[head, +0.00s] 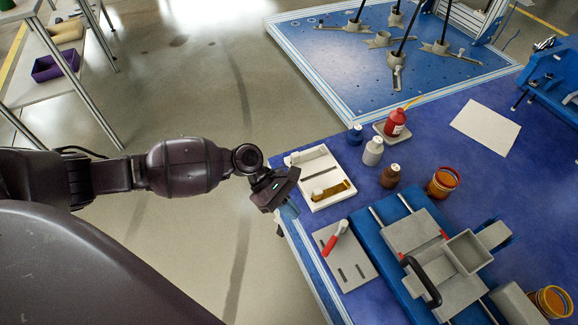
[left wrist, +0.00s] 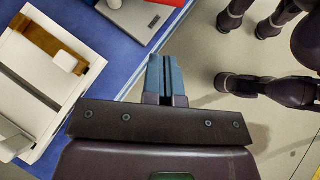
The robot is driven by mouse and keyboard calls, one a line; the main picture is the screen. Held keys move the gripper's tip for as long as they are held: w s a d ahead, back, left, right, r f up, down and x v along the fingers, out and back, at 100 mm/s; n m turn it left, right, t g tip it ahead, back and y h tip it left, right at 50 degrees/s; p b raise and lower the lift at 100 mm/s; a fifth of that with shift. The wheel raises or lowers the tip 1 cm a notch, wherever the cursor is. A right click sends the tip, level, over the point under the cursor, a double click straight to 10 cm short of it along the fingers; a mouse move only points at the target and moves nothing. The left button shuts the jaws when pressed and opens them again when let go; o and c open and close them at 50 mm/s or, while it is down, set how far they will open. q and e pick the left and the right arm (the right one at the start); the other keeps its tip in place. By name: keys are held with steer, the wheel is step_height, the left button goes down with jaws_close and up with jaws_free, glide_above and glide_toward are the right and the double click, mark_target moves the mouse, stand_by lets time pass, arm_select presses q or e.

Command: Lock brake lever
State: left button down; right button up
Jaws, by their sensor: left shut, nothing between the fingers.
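A lever with a red handle (head: 336,238) stands on a grey slotted plate (head: 352,268) at the table's left edge; I take it for the brake lever. In the left wrist view, part of a red thing (left wrist: 172,3) and a grey plate (left wrist: 143,20) show at the top edge. My left gripper (head: 289,210) is shut and empty, above and left of the lever, near the table edge. Its blue fingers (left wrist: 167,65) are together and apart from the lever. My right gripper is not in view.
A white tray (head: 304,157) with a brown-yellow piece is beside the left gripper; it also shows in the left wrist view (left wrist: 24,85). A grey fixture (head: 408,232) on a blue base lies right of the lever. Bottles (head: 373,152) stand behind. Open floor lies left.

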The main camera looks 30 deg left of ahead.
mark_target(334, 240)
arm_select(q)
steer(key=x, duration=0.2)
steer(key=b+x, duration=0.1)
steer(key=x, duration=0.5)
steer(key=shift+d+r+b, duration=0.35)
steer(key=shift+b, duration=0.05)
steer(key=shift+d, duration=0.6)
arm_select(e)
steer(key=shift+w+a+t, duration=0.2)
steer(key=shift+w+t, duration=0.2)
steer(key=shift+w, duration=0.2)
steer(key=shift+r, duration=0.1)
